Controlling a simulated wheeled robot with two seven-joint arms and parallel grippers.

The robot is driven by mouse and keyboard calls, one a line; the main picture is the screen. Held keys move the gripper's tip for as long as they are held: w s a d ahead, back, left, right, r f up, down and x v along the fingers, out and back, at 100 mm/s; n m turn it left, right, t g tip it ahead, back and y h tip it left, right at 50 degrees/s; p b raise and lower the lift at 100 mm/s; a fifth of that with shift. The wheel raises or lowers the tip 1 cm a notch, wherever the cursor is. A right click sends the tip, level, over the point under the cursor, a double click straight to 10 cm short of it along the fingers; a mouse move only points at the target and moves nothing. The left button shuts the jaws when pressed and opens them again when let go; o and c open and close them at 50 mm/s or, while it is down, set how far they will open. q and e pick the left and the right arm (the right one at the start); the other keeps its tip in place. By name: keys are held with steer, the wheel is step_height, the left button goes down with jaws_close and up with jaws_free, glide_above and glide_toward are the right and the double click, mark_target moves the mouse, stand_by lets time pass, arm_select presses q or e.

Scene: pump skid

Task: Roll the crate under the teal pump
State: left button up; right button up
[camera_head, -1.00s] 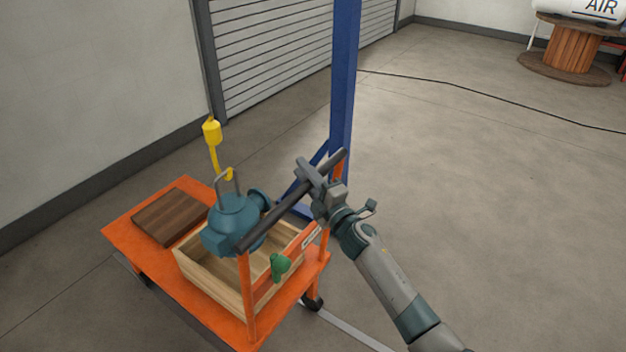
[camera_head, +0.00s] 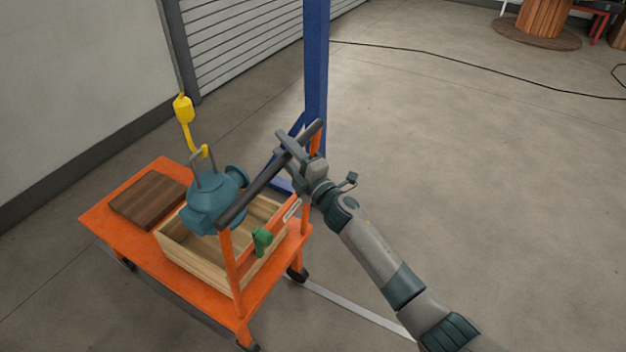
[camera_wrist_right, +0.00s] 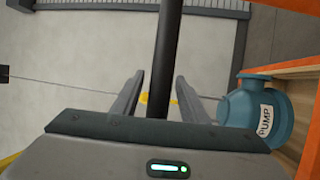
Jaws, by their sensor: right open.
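The open-topped wooden crate (camera_head: 197,265) sits on an orange cart (camera_head: 110,215). The teal pump (camera_head: 208,207) hangs from a yellow hook (camera_head: 184,110) and in the head view overlaps the crate's back left part. The wrist view shows its PUMP label (camera_wrist_right: 265,118). The cart's dark push bar (camera_head: 262,182) runs across two orange posts. My right gripper (camera_head: 287,148) is at the bar's far half. In the wrist view the bar passes between its open fingers (camera_wrist_right: 157,95), with gaps on both sides. My left gripper is out of view.
A brown wooden block (camera_head: 148,198) lies on the cart's left end. A green part (camera_head: 262,241) is at the crate's near side. A blue post (camera_head: 316,65) stands behind the bar. A dark cable (camera_head: 470,67) crosses the floor; the floor at right is mostly clear.

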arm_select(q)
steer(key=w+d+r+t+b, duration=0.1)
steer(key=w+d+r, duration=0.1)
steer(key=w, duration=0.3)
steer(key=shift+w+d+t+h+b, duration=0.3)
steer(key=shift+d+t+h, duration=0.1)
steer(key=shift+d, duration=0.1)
arm_select(e)
steer(key=v, duration=1.6)
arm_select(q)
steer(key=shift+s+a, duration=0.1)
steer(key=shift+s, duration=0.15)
arm_select(e)
steer(key=shift+s+f, duration=0.1)
steer(key=shift+s, duration=0.05)
